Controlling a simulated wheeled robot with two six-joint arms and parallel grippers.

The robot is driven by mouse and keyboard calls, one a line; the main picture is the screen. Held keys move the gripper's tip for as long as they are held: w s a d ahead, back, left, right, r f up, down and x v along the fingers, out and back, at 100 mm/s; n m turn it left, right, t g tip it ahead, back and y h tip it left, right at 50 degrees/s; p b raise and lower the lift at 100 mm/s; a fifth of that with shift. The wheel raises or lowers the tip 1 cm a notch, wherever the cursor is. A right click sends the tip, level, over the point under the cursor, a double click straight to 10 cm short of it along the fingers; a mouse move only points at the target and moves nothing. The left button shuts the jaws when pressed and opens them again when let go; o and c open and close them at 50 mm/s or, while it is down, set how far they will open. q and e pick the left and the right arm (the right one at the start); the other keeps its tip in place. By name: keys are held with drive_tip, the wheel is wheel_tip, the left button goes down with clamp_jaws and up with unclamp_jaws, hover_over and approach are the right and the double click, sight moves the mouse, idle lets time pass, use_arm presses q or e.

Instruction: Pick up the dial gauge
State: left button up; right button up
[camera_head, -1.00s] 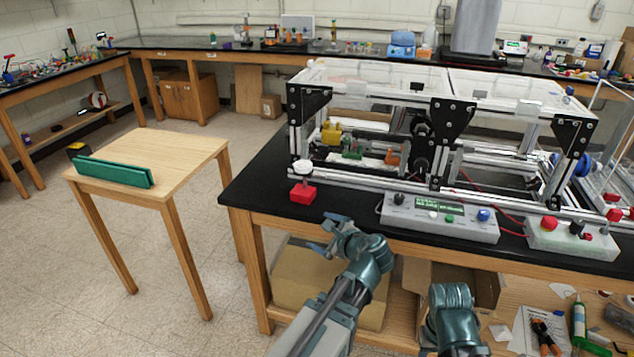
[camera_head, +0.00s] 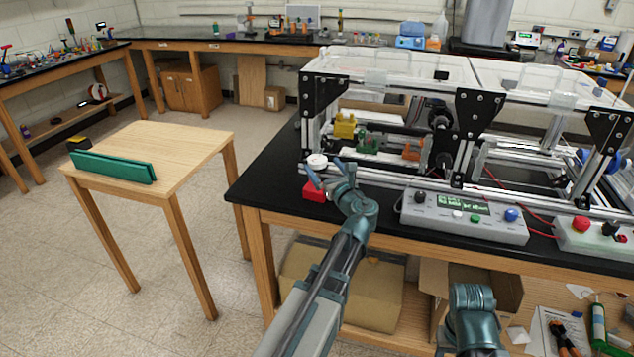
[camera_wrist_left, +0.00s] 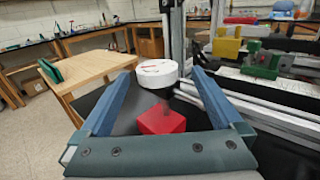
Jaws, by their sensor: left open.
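The dial gauge (camera_head: 316,160) has a round white face and sits on a red block-shaped base (camera_head: 313,193) at the left front corner of the black bench. In the left wrist view the dial gauge (camera_wrist_left: 157,72) stands upright ahead, with its red base (camera_wrist_left: 161,119) below. My left gripper (camera_head: 323,174) is open beside the gauge, and its blue fingers partly cover it in the head view. In the left wrist view my left gripper (camera_wrist_left: 161,80) has one finger on each side of the gauge, without a visible grip.
The extrusion frame (camera_head: 391,182) stands just behind and right of the gauge. A grey control box (camera_head: 465,218) lies on the bench to the right. A small wooden table (camera_head: 190,150) with green strips (camera_head: 113,166) stands left, across open floor.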

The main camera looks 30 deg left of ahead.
use_arm(q)
drive_tip(key=shift+x, duration=0.85)
drive_tip(key=shift+a, duration=0.1)
drive_tip(key=x, duration=0.5)
drive_tip(key=shift+a, duration=0.15)
drive_tip(key=shift+s+r, duration=0.1)
clamp_jaws()
